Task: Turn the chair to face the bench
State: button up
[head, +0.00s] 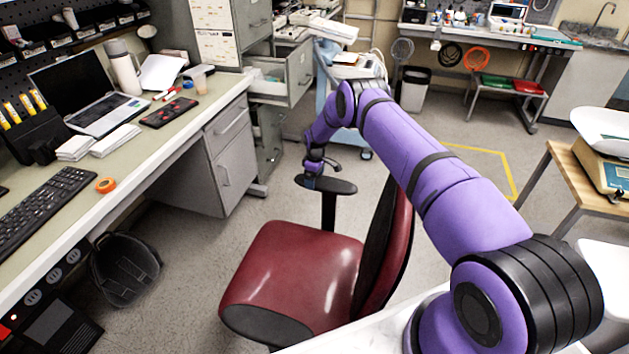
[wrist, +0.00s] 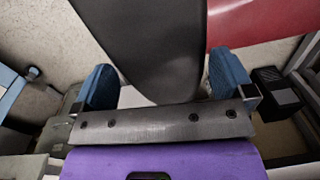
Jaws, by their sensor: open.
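The chair has a dark red seat (head: 285,272) and a red and black backrest (head: 385,245). The backrest stands on the right of the seat, and the seat extends left towards the bench (head: 190,118). Its far black armrest (head: 338,187) is at my gripper (head: 314,167). In the wrist view the dark armrest (wrist: 150,40) lies between the two blue fingers of my gripper (wrist: 163,82), which are apart. I cannot tell whether either finger touches it. Part of the red chair (wrist: 255,22) shows behind. My arm hides part of the chair's right side.
A black backpack (head: 125,268) lies on the floor by the bench. An open drawer (head: 285,80) juts out beyond the bench. A blue cart (head: 330,95) stands behind my gripper. A wooden table with a scale (head: 600,168) is at right. Floor between chair and bench is clear.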

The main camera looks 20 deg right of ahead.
notch_tip(320, 180, up, 9)
jog(key=shift+w+d+r, duration=0.15)
jog(key=shift+w+r, duration=0.05)
dwell(0.5)
jog(key=s+a+r+m+t, duration=0.1)
jog(key=s+r, duration=0.1)
jog(key=r, duration=1.1)
jog(key=s+a+r+m, duration=0.1)
jog(key=s+r, duration=0.1)
jog(key=r, duration=1.1)
jog(key=s+r+m+t, duration=0.1)
jog(key=s+r, duration=0.6)
jog(key=r, duration=0.2)
jog(key=s+r+m+t, duration=0.1)
jog(key=s+r, duration=0.6)
jog(key=r, duration=0.3)
jog(key=s+a+r+m, duration=0.1)
jog(key=s+r, duration=0.2)
jog(key=s, duration=0.3)
jog(key=s+r+m+t, duration=0.1)
jog(key=s+r, duration=0.2)
jog(key=s, duration=0.3)
jog(key=s+a+r+m, duration=0.1)
jog(key=s+r, duration=0.2)
jog(key=s, duration=0.3)
jog(key=s+f+m+t, duration=0.1)
jog(key=s+f+m, duration=0.1)
jog(key=s, duration=1.9)
jog(key=shift+f+m+t, duration=0.15)
jog(key=shift+m+t, duration=0.15)
